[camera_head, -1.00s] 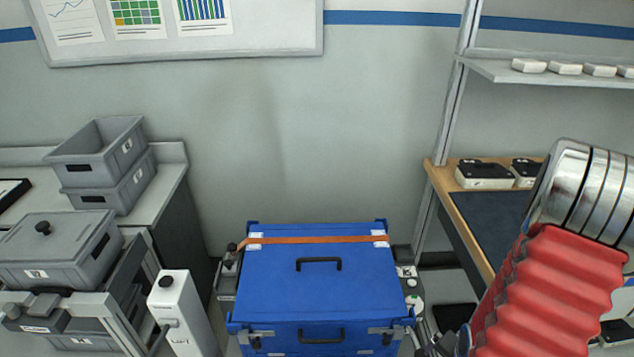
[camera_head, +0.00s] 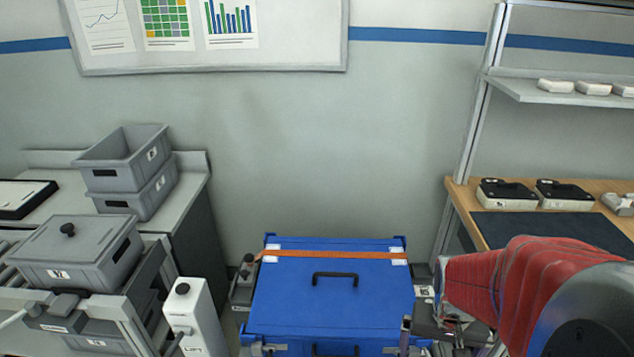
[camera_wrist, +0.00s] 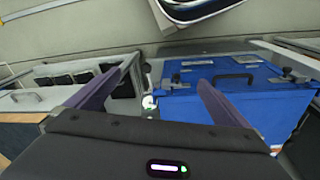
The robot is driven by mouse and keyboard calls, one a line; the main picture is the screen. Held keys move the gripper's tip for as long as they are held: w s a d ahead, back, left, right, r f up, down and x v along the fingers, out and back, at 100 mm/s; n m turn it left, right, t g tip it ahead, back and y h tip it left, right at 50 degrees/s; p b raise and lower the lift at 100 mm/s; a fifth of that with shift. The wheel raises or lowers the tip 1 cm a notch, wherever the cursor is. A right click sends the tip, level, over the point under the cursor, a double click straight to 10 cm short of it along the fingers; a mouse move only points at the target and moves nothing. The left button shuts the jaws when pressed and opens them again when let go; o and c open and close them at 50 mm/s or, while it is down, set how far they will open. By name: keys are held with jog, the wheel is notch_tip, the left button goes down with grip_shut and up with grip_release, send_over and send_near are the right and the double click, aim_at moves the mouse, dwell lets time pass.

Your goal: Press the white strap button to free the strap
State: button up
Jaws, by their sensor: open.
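The blue case (camera_head: 335,295) has an orange strap (camera_head: 330,256) across its top near the far edge, with white labels at both ends. A small round white button (camera_wrist: 149,102) shows beside the blue case (camera_wrist: 222,95) in the wrist view, on the grey fixture. In the head view my arm hides that spot. My gripper (camera_wrist: 164,78) is open and empty, its two purple fingers apart, with the button between them in the picture; I see no contact. In the head view my gripper (camera_head: 430,328) is at the case's right side, partly hidden by my arm.
A white post (camera_head: 195,318) with a dark knob stands left of the case. A lidded grey bin (camera_head: 75,250) and stacked grey bins (camera_head: 128,170) are farther left. A wooden bench (camera_head: 465,205) with black-and-white devices (camera_head: 507,194) stands at the right.

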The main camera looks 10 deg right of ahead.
jog(key=w+a+r+n+t+y, duration=0.1)
jog(key=a+r+n+t, duration=0.4)
jog(key=a+r, duration=1.3)
jog(key=shift+w+a+n, duration=0.2)
jog(key=shift+w+n, duration=0.2)
jog(key=shift+n, duration=0.3)
jog(key=shift+f, duration=0.1)
jog(key=shift+c, duration=0.6)
